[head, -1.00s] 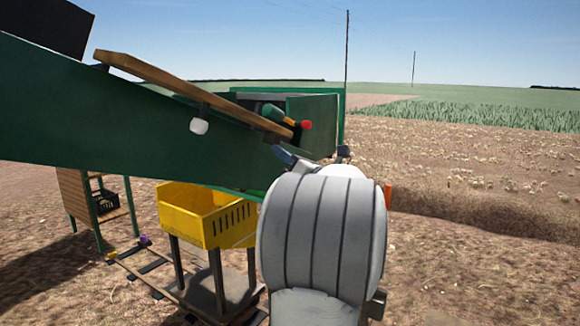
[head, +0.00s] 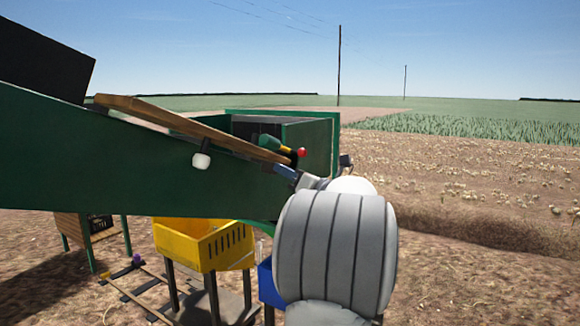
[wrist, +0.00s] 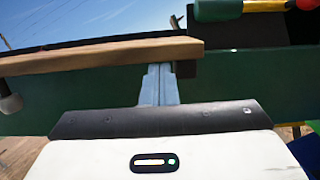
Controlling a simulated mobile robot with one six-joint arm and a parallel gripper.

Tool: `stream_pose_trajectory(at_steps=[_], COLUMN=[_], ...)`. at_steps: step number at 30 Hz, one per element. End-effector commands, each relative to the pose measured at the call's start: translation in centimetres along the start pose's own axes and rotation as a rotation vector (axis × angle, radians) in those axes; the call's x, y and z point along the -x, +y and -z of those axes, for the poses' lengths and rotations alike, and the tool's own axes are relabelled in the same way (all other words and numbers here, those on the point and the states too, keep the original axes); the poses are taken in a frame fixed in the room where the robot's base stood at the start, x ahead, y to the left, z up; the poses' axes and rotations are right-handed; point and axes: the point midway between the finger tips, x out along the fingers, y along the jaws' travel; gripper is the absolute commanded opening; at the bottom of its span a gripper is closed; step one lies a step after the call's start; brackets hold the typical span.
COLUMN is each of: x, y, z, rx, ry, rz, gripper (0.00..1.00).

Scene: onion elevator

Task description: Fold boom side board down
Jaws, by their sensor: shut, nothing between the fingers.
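The boom side board (head: 185,123) is a long wooden plank along the upper edge of the green boom (head: 110,165), sloping down to the right. Its near part also shows in the wrist view (wrist: 100,56). A white knob (head: 201,161) hangs below it on the boom's side. My gripper (head: 284,171) is at the plank's lower right end, in front of the boom. In the wrist view its fingers (wrist: 160,72) are closed together and empty, at the plank's right end. I cannot tell whether they touch it.
A green and yellow part with a red end (head: 283,147) sits just above the plank's lower end, before a green box (head: 312,140). Below stand a yellow crate (head: 190,240) and a blue crate (head: 266,285). Open field lies to the right.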

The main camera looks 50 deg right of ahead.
Motion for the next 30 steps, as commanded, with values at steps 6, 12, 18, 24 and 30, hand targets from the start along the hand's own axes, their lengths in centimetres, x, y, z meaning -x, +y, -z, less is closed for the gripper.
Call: stream_pose_trajectory(at_steps=[6,12,18,24,30], x=[-0.5,-0.8,-0.8,-0.1,3.1], y=[0.1,0.3,0.4,0.2,0.1], z=[-1.3,-1.0,-0.8,1.7,2.7], rx=[0.0,-0.002,-0.002,-0.004,-0.001], ry=[0.001,0.004,0.004,0.006,0.002], rz=[-0.003,-0.01,-0.012,-0.013,-0.007], gripper=[0.0,0.0,0.0,0.0,0.0])
